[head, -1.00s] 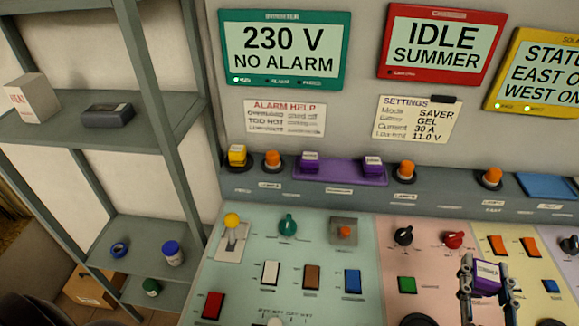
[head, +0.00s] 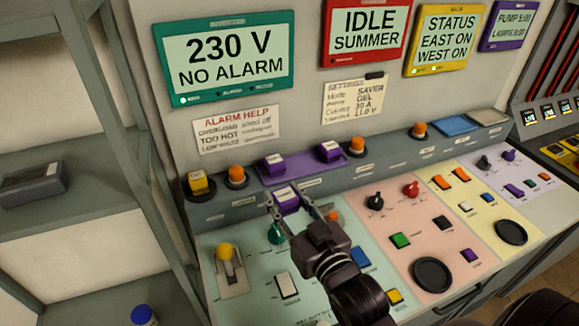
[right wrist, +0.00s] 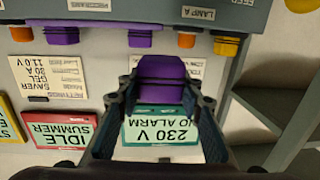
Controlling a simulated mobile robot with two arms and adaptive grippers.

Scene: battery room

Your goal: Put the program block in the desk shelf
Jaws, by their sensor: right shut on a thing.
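The purple program block (head: 287,200), with a pale label on its front, is between the fingers of my right gripper (head: 290,207). The right gripper is shut on it, in front of the grey ledge (head: 222,206) at the back of the desk. A purple strip (head: 308,164) on this ledge carries two similar purple blocks, one left (head: 273,165) and one right (head: 329,151). In the right wrist view the held block (right wrist: 161,80) sits between both fingers, with the upside-down ledge (right wrist: 160,12) at the top. My left gripper is not in view.
An orange button (head: 236,175) and a yellow block (head: 198,183) are on the ledge's left. Below the gripper are a yellow-knobbed lever (head: 225,254), a teal knob (head: 276,233) and other switches. A grey rack (head: 100,150) stands left; screens hang on the wall behind.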

